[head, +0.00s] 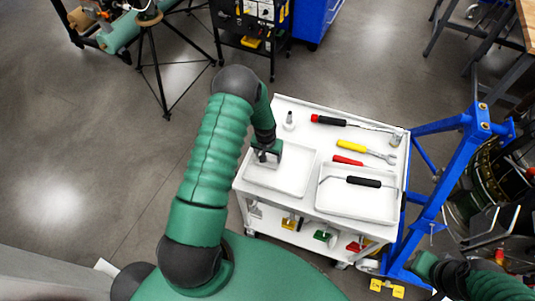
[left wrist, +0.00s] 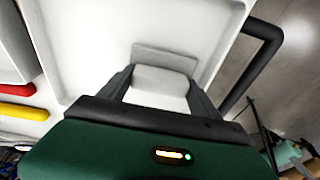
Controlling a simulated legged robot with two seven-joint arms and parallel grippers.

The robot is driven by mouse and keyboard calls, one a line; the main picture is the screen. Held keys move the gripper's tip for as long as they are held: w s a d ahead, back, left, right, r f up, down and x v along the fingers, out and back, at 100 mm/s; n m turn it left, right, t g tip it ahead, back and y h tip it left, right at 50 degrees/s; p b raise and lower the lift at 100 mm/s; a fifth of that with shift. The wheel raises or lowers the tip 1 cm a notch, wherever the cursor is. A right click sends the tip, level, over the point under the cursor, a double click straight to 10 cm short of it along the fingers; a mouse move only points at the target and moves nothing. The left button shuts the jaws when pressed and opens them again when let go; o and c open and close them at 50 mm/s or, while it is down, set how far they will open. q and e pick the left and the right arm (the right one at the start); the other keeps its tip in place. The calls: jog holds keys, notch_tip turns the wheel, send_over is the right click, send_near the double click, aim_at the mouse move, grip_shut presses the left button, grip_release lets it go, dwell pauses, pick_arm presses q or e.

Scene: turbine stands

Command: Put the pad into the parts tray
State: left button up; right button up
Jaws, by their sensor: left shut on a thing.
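A pale grey pad (left wrist: 160,78) sits between the fingertips of my left gripper in the left wrist view, with a flat grey edge at its far side. My left gripper (head: 266,157) is shut on it, low over the back left part of the left white tray (head: 290,178) on the cart. In the head view the gripper mostly hides the pad. I cannot tell whether the pad touches the tray floor. My right gripper (head: 427,267) is at the lower right, beside the cart and away from the trays; its fingers are not clear.
The white cart (head: 300,108) also bears a right tray (head: 335,205) with a black-handled tool (head: 362,182), a red-and-black screwdriver (head: 330,120), a yellow-handled wrench (head: 352,146) and a red-handled tool (head: 346,160). A blue stand (head: 455,160) rises close on the right. Open floor lies left.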

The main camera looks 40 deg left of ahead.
pick_arm(q)
jog(key=shift+f, duration=0.15)
jog(key=o, duration=1)
jog(key=shift+a, duration=0.1)
jog(key=shift+o, duration=1.2)
jog(key=shift+s+a, duration=0.1)
jog(key=shift+a, duration=0.1)
jog(key=shift+o, duration=0.8)
jog(key=shift+a+f, duration=0.1)
jog(key=shift+a, duration=0.15)
jog(key=shift+o, duration=0.2)
jog(key=shift+d, duration=0.35)
pick_arm(e)
jog(key=shift+s+a, duration=0.15)
jog(key=shift+a, duration=0.05)
